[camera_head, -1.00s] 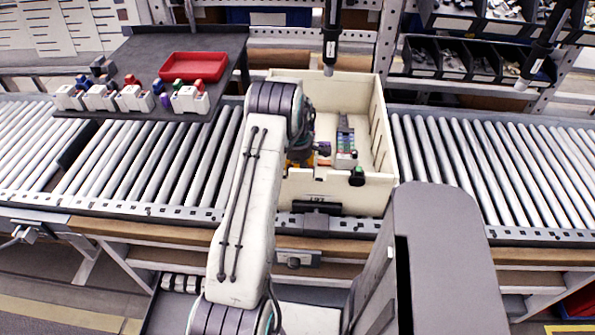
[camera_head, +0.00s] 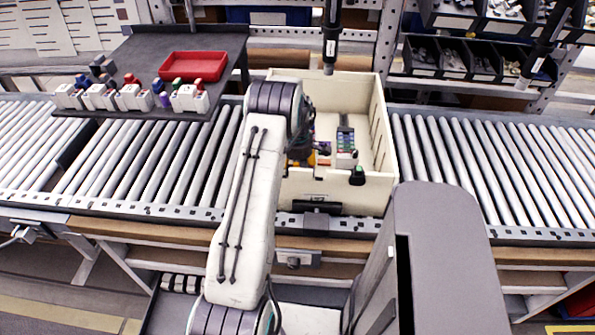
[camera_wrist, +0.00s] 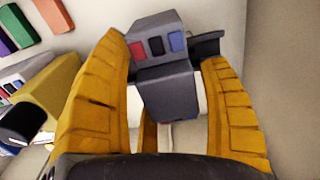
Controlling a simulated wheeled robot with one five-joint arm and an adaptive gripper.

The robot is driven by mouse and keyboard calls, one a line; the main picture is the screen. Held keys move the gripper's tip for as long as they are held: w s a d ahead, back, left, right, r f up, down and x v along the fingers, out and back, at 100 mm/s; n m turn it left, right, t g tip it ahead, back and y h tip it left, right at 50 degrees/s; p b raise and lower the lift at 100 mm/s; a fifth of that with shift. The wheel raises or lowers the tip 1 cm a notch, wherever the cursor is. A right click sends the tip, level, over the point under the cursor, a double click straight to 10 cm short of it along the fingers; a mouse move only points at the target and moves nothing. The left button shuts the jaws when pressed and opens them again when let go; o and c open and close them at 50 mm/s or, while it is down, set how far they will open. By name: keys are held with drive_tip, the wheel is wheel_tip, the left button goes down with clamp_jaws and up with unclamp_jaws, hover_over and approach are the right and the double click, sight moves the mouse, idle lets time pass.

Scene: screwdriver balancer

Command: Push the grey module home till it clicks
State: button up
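The grey module (camera_wrist: 165,85), with small red, dark and blue patches on its end, sits between the two yellow fingers of my gripper (camera_wrist: 168,75) in the wrist view. The fingers appear to hold it on both sides, the left one touching. In the head view my gripper is inside the cream tote (camera_head: 378,115), mostly hidden behind my arm, so the module cannot be made out there. A row of coloured modules (camera_head: 345,138) stands in the tote to the right of my gripper. Whether the grey module touches a seat is hidden.
The tote stands on a roller conveyor (camera_head: 470,160). A dark shelf (camera_head: 135,45) at left holds a red tray (camera_head: 193,66) and several white blocks (camera_head: 130,97). A screwdriver (camera_head: 331,40) hangs over the tote's back. Tote walls bound the room around my gripper.

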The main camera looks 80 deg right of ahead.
drive_tip(key=shift+o, duration=0.4)
wheel_tip(320, 180, up, 12)
idle(0.6)
drive_tip(key=shift+r, duration=0.1)
wheel_tip(320, 180, up, 12)
drive_tip(key=p, duration=1)
idle(0.5)
